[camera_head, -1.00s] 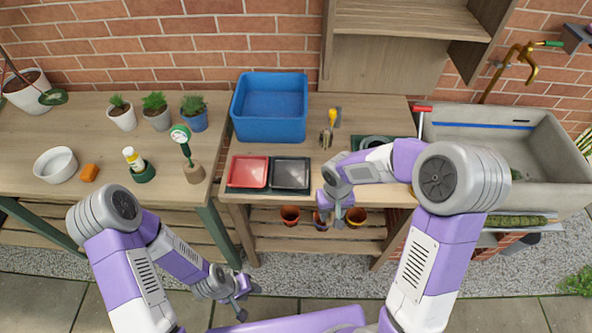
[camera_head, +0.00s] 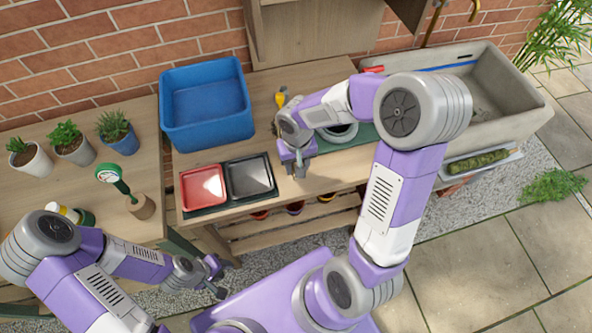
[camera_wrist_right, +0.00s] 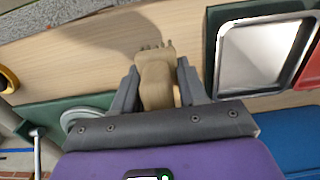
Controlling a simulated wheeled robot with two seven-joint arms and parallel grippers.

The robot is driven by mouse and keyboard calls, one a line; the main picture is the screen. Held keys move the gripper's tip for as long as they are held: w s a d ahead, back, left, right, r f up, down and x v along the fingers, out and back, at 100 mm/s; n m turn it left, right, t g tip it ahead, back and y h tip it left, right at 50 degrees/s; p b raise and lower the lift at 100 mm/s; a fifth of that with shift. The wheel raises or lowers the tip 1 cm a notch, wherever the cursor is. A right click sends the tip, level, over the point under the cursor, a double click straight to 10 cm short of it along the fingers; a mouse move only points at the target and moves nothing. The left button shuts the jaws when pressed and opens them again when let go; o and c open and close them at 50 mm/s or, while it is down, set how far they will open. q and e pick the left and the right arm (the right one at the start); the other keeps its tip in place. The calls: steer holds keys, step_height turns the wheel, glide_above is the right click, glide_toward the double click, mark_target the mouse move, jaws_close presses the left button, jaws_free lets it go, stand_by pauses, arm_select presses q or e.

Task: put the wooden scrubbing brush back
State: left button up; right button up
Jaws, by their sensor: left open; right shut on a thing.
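The wooden scrubbing brush (camera_wrist_right: 157,85) appears to be the tan piece between my right fingers in the right wrist view, with small nubs at its far end. My right gripper (camera_wrist_right: 157,72) is shut on it, over bare bench top. In the head view my right gripper (camera_head: 298,170) is near the bench's front edge, right of the black tray (camera_head: 250,176); the brush is hard to make out there. My left gripper (camera_head: 219,278) is open and empty, low in front of the bench.
A red tray (camera_head: 203,187) lies beside the black one. A blue tub (camera_head: 206,105) stands behind them. A yellow-handled tool (camera_head: 281,97) lies behind my right forearm. A green mat (camera_head: 367,133) with a grey dish (camera_head: 338,132) is partly hidden. The sink (camera_head: 500,95) is right.

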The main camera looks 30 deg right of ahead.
step_height(320, 180, down, 4)
steer(key=shift+r+b, duration=0.25)
steer(key=shift+b, duration=0.35)
steer(key=shift+f, duration=0.1)
steer(key=shift+f, duration=0.2)
steer(key=o, duration=1.2)
steer(key=shift+r, duration=0.15)
